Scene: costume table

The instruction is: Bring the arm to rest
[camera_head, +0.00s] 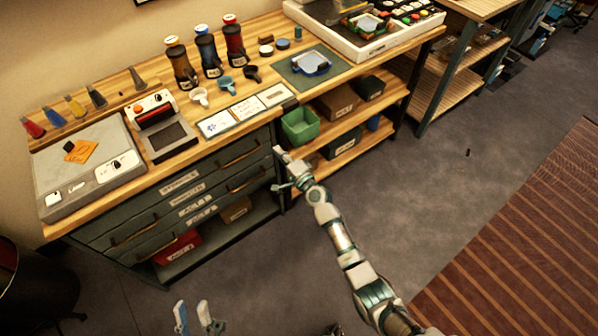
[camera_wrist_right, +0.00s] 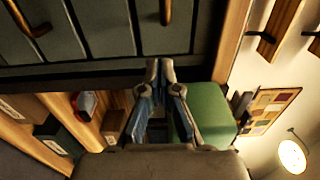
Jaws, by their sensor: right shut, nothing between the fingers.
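My right arm reaches up from the lower right in the head view. Its gripper (camera_head: 283,168) is shut and empty, in front of the table's drawer side, near the green bin (camera_head: 300,126). In the right wrist view the fingers of this gripper (camera_wrist_right: 160,70) meet at their tips, with the dark drawer fronts beyond and the green bin (camera_wrist_right: 208,112) to the right. My left gripper (camera_head: 193,316) shows at the bottom edge of the head view, its two fingers apart and nothing between them. The rest of the left arm is out of view.
The wooden costume table (camera_head: 52,228) holds bottles, cups, cards, a grey case (camera_head: 60,190) and a blue item on a green mat (camera_head: 290,73). Open shelves with boxes (camera_head: 338,102) stand right of the drawers.

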